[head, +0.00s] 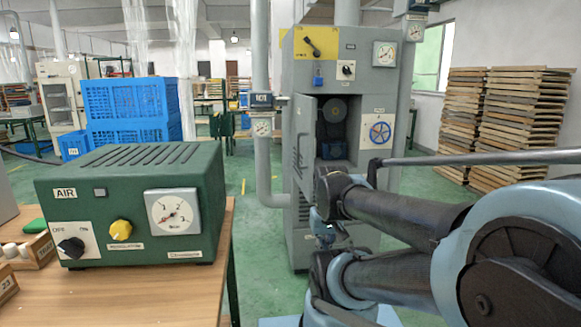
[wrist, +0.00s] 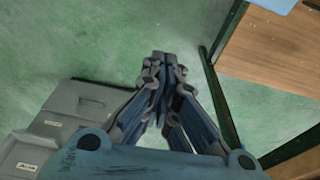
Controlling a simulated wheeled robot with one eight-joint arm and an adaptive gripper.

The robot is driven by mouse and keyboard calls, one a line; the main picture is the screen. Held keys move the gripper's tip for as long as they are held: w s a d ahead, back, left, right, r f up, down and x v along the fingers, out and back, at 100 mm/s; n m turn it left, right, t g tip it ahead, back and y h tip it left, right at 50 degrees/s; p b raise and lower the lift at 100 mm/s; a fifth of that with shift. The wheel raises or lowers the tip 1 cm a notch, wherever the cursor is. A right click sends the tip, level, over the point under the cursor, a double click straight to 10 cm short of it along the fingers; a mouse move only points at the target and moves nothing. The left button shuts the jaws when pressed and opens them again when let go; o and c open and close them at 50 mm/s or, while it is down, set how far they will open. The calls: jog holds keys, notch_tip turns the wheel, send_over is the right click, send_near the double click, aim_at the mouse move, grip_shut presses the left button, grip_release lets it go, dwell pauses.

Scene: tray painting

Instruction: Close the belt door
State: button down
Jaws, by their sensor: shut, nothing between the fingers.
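The belt door (head: 304,146) is a narrow grey panel on the front of the tall grey cabinet (head: 370,200). It stands open, swung out to the left of a dark opening. A round pulley (head: 335,110) shows inside the opening. My arm reaches across the lower right of the head view and hides part of the cabinet's lower front. In the wrist view my gripper (wrist: 163,62) is shut and empty, with bare green floor beyond its fingertips. The door cannot be made out in the wrist view, and the gripper appears apart from it.
A wooden table (head: 130,295) at the left carries a green AIR box (head: 130,205). The table's edge also shows in the wrist view (wrist: 270,50). Blue crates (head: 125,105) stand behind it. Stacked wooden trays (head: 520,125) stand at the right. Green floor is clear left of the cabinet.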

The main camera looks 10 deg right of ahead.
jog(key=shift+a, duration=0.1)
jog(key=w+r+m+g+h, duration=0.2)
jog(key=w+r+m+h, duration=0.45)
jog(key=w+r, duration=0.9)
jog(key=m+h, duration=0.3)
jog(key=m, duration=0.8)
send_near(297, 163)
jog(key=s+d+f, duration=0.3)
jog(key=d+f, duration=0.2)
jog(key=f, duration=0.1)
jog(key=shift+w+d, duration=0.25)
jog(key=shift+d, duration=1.35)
